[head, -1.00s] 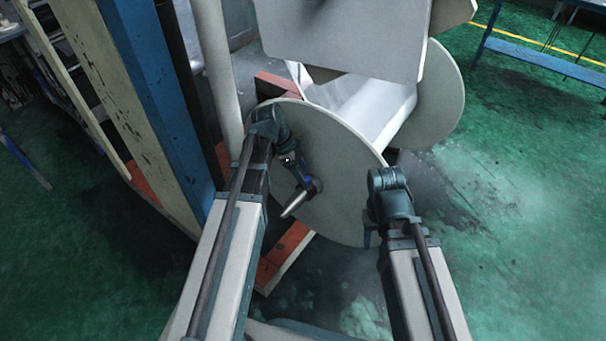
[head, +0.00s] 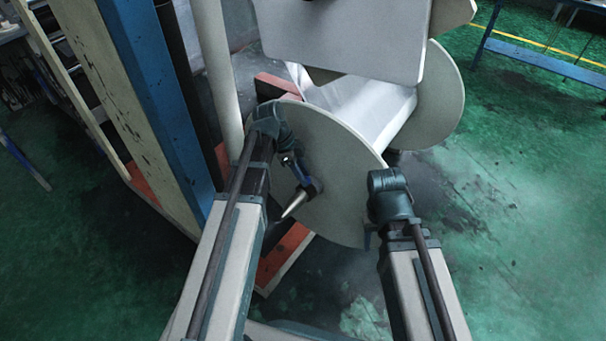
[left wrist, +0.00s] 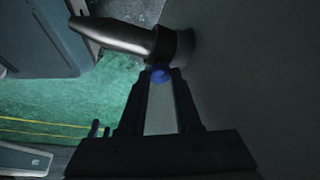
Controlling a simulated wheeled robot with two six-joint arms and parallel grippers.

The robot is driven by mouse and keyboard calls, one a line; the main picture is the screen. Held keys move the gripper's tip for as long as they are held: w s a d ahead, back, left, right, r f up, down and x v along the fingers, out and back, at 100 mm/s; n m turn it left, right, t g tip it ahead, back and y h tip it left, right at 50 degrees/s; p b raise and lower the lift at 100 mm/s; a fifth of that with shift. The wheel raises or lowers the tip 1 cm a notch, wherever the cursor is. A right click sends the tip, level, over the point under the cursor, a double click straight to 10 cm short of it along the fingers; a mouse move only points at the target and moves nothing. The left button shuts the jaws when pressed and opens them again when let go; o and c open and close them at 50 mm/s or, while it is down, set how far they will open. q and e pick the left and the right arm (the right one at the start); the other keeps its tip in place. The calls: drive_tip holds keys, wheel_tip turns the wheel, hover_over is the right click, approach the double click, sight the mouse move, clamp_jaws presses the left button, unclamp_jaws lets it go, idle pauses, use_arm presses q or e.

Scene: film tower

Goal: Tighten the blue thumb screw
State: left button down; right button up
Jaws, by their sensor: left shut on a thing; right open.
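The blue thumb screw (left wrist: 160,75) shows in the left wrist view as a small blue knob beside the dark collar at the base of a pointed metal shaft (left wrist: 115,36). My left gripper (left wrist: 161,80) is shut on it, with one fingertip on each side. In the head view, my left gripper (head: 300,174) reaches down to the collar at the near face of the large grey disc (head: 345,190). The shaft (head: 295,204) sticks out towards the lower left. The screw itself is too small to make out there. My right arm stands right of the disc; its gripper is hidden.
The disc is one end of a reel with pale film (head: 365,110). A grey panel (head: 345,40) hangs above it. A blue and cream post (head: 160,100) and a pale pole (head: 220,75) stand left. Green floor (head: 500,230) is open at right.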

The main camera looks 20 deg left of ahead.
use_arm(q)
drive_tip(key=c, duration=0.6)
unclamp_jaws()
drive_tip(key=shift+r, duration=0.15)
drive_tip(key=p+v, duration=1.2)
drive_tip(key=v, duration=0.1)
drive_tip(key=shift+a+r+p, duration=0.15)
drive_tip(key=shift+r+p, duration=0.05)
drive_tip(key=shift+p, duration=0.2)
